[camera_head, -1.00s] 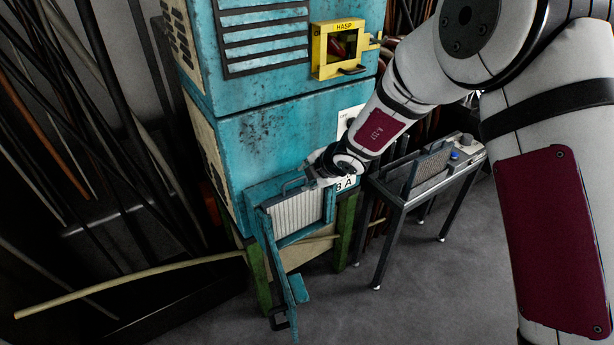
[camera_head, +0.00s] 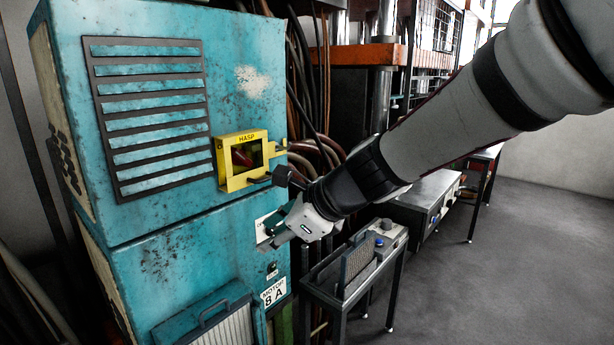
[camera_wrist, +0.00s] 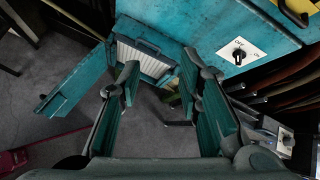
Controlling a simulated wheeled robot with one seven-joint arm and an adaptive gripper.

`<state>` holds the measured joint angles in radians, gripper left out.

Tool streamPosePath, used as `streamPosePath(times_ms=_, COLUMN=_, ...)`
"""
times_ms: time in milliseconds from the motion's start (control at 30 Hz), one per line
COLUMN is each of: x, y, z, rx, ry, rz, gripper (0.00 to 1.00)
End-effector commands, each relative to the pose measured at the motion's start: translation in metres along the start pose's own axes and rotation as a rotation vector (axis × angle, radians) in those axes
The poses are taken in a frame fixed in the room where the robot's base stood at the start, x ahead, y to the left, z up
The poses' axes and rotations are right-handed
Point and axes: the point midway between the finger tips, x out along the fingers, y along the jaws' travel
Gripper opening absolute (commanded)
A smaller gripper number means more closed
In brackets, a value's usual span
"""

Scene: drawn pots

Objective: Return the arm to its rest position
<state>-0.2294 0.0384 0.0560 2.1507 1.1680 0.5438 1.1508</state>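My gripper (camera_head: 272,232) is in front of the teal cabinet (camera_head: 180,235), by the white switch plate (camera_head: 262,224), which it partly covers. In the wrist view my gripper (camera_wrist: 160,68) has its two fingers spread well apart, with nothing between them. The pale filter panel (camera_wrist: 143,58) sits in the cabinet's lower opening, beyond the fingertips and apart from them. In the head view the top of this panel (camera_head: 222,328) and its handle show at the bottom edge. The arm reaches in from the upper right.
A yellow hasp box (camera_head: 242,160) sticks out of the cabinet above my gripper. A small metal stand (camera_head: 340,300) holding another panel (camera_head: 358,262) is at right. The teal door (camera_wrist: 75,88) hangs open in the wrist view. Grey floor (camera_head: 500,270) is clear at right.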

Motion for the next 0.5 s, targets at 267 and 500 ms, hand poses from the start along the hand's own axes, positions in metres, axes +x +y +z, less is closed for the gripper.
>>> streamPosePath(times_ms=267, x=-0.094, y=0.033, z=-0.059, rx=-0.845, ry=0.177, rz=0.06, gripper=0.32)
streamPosePath(times_ms=500, x=-0.162, y=0.066, z=-0.135, rx=-1.472, ry=0.411, rz=0.238, gripper=0.32)
